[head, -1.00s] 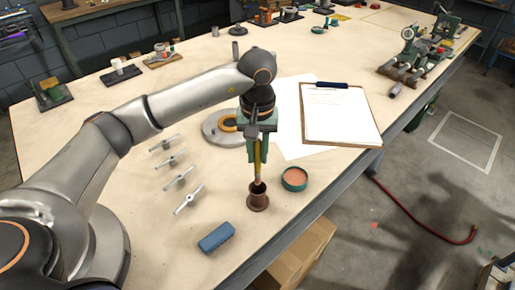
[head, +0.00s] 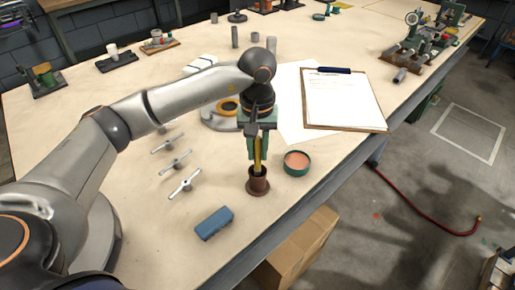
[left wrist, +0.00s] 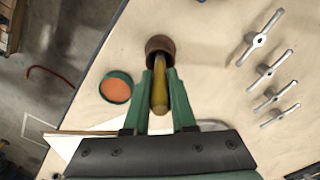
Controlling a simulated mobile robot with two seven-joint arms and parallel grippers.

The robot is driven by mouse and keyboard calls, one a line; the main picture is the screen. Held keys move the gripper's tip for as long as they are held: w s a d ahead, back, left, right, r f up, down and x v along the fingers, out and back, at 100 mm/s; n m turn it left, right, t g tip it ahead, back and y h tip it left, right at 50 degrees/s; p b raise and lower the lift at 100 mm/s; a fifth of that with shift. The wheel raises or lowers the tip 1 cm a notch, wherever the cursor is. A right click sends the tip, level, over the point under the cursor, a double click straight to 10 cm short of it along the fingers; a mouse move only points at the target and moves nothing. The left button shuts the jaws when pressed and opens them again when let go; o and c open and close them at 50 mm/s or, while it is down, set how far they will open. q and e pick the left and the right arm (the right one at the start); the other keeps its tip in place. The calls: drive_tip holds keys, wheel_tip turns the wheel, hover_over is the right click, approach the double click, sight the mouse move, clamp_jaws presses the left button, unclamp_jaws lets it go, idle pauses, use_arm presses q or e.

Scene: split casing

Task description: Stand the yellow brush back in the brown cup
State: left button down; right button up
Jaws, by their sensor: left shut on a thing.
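The brown cup (head: 258,186) stands upright on the bench, with a wide foot. The yellow brush (head: 257,153) is upright, its lower end inside the cup's mouth. My left gripper (head: 258,160) is above the cup, pointing down, its green fingers shut on the brush. In the left wrist view the brush (left wrist: 160,95) runs between the fingers towards the cup (left wrist: 160,43). How deep the brush reaches is hidden by the cup wall. My right gripper is not in view.
A green tin with orange contents (head: 296,163) stands right of the cup. A blue block (head: 214,223) lies in front to the left, and metal T-shaped parts (head: 185,184) lie left. A clipboard (head: 343,100) lies behind. The bench edge is close on the right.

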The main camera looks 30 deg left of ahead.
use_arm(q)
drive_tip(key=c, duration=0.7)
unclamp_jaws()
drive_tip(key=shift+o, duration=0.2)
wheel_tip(320, 180, up, 13)
drive_tip(key=shift+f, duration=0.2)
idle(0.4)
